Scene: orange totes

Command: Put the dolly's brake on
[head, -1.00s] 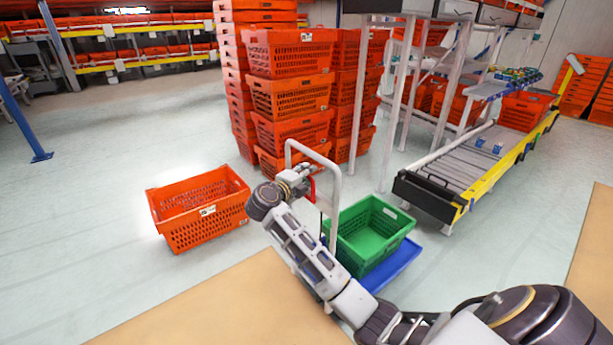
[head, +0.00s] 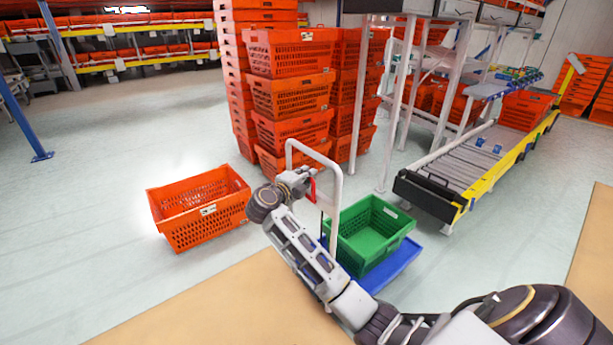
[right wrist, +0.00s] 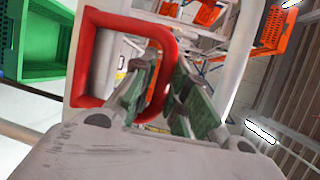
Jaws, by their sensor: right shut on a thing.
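The dolly has a blue platform (head: 398,268) and a white tubular push frame (head: 335,190). A green tote (head: 368,232) stands on the platform. A red brake handle (head: 312,190) is on the push frame; in the right wrist view it is a large red loop (right wrist: 88,55). My right gripper (head: 306,183) is at this handle, beside the frame's upper part. In the right wrist view its green-padded fingers (right wrist: 168,98) are on either side of one bar of the loop, shut on it. The brake mechanism and the dolly's wheels are hidden. My left gripper is not in view.
An empty orange tote (head: 200,210) lies on the floor at left. Tall stacks of orange totes (head: 290,95) stand behind the dolly. A roller conveyor (head: 465,165) with a yellow side is at right. The floor at far left is clear.

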